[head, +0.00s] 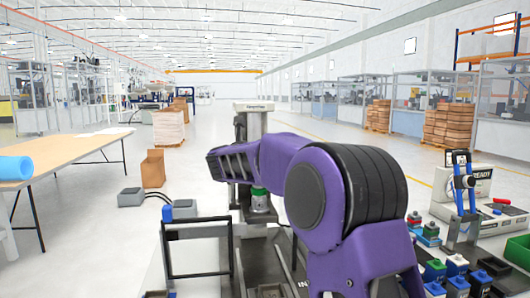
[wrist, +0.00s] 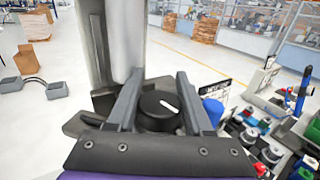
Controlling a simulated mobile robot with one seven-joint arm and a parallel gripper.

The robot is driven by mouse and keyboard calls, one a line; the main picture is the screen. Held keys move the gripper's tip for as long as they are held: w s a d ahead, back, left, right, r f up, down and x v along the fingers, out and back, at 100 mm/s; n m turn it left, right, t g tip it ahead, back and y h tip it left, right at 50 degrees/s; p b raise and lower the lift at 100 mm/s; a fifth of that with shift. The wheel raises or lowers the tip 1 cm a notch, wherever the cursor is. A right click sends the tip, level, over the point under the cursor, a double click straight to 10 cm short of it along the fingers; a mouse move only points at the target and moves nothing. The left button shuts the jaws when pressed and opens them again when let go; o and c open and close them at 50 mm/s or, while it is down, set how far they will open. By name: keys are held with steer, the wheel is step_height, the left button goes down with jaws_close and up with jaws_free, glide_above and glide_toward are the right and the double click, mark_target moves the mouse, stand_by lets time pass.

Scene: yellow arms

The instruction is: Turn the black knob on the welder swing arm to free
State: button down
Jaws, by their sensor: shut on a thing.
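The black knob (wrist: 158,118) has a round top with a white pointer line slanting from upper left to lower right. It sits between the two grey fingers of my gripper (wrist: 160,82) in the wrist view, and the fingers are shut on its sides. Behind the knob rises the grey upright column (wrist: 122,40) of the welder, which also shows in the head view (head: 253,122). In the head view my purple arm reaches toward this column and hides the knob. Markings around the knob are hidden or too small to read.
A blue part (wrist: 213,110) stands close by the right finger. To the right are a white machine (head: 487,205) and several coloured small parts (head: 456,266). A wooden table (head: 75,155) with a blue roll (head: 15,168) stands at left, and a cardboard box (head: 153,168) on the floor.

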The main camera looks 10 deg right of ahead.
steer(key=shift+w+a+n+t+y, duration=0.1)
steer(key=shift+a+n+t+y, duration=0.25)
steer(key=shift+n+y, duration=1.4)
steer(key=shift+w+a+n+t+y, duration=0.1)
steer(key=shift+a+n+t+y, duration=0.25)
steer(key=shift+n+y, duration=1.4)
steer(key=shift+w+a+n+t+y, duration=0.1)
steer(key=shift+a+n+t+y, duration=0.45)
steer(key=shift+y, duration=2.25)
steer(key=shift+s+d+r+n+g+y, duration=0.15)
steer(key=shift+n+g+y, duration=0.1)
steer(key=shift+n+y, duration=0.25)
steer(key=shift+c, duration=1.5)
jaws_free()
steer(key=p+v, duration=0.1)
steer(key=v, duration=1.6)
steer(key=shift+s, duration=0.15)
